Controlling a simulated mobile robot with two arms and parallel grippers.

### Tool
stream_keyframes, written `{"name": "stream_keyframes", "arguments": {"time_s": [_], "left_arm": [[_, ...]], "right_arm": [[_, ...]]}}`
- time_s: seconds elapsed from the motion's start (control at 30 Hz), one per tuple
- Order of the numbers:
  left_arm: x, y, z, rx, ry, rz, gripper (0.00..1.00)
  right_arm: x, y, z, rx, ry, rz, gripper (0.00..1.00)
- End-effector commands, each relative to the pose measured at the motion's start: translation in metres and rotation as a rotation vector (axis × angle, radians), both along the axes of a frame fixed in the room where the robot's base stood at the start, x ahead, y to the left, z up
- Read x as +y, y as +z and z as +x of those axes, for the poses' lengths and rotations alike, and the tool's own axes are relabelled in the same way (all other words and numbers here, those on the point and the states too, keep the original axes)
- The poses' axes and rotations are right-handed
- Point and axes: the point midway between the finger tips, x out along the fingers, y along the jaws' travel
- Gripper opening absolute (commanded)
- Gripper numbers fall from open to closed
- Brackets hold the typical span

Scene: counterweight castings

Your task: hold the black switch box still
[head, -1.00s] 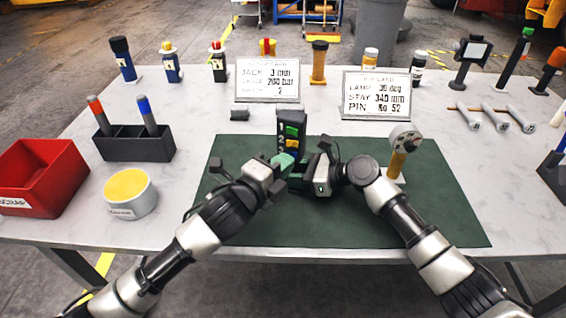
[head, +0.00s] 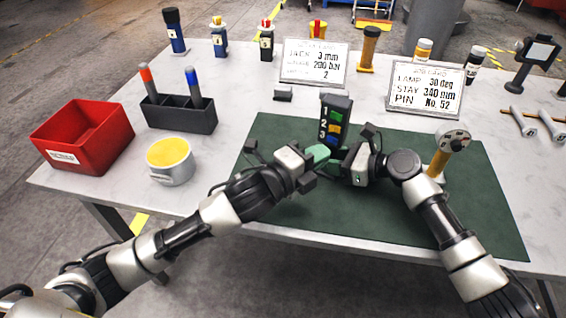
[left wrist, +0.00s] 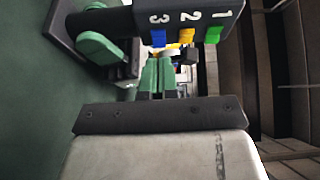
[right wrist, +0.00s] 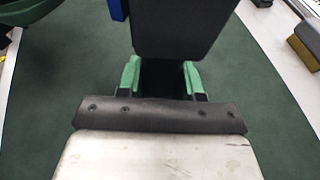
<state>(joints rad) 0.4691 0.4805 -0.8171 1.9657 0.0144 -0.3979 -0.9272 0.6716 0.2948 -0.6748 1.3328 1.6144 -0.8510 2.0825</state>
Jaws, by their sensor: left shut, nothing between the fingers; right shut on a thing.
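The black switch box (head: 336,103) stands upright on the green mat (head: 470,215), with numbers 1, 2, 3 beside green, orange-yellow and blue switches. In the left wrist view the box (left wrist: 190,17) crosses the top. My right gripper (head: 342,165) is shut on the box's narrow lower part; in the right wrist view its green fingers (right wrist: 161,80) sit either side of that dark part, under the wide body (right wrist: 175,28). My left gripper (head: 320,154) is shut and empty, just in front of the box, low on its left; its closed fingers also show in the left wrist view (left wrist: 157,77).
A round-headed gauge on a yellow stem (head: 440,158) stands close to my right arm. Two cards (head: 425,90) stand behind. The mat's front is clear.

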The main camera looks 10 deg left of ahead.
Motion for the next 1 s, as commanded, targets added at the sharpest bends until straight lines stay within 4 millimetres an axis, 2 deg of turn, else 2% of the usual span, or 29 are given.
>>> {"name": "stream_keyframes", "arguments": {"time_s": [0.03,0.23,0.5,0.7,1.0], "left_arm": [[0.003,-0.002,-0.012,0.002,-0.001,0.001,0.00],[0.045,-0.002,-0.036,0.003,0.002,0.006,0.00],[0.081,-0.001,-0.058,0.002,0.002,0.003,0.00],[0.088,0.000,-0.063,-0.001,0.000,0.002,0.00],[0.088,0.000,-0.063,0.000,0.000,0.001,0.00]], "right_arm": [[0.000,-0.001,0.000,0.001,0.001,-0.001,0.00],[0.000,-0.001,0.000,0.003,0.000,-0.001,0.00],[0.000,-0.001,0.000,0.001,0.001,-0.001,0.00],[0.000,-0.001,0.000,0.001,0.001,-0.001,0.00],[0.000,-0.001,0.000,0.002,0.001,-0.002,0.00]]}}
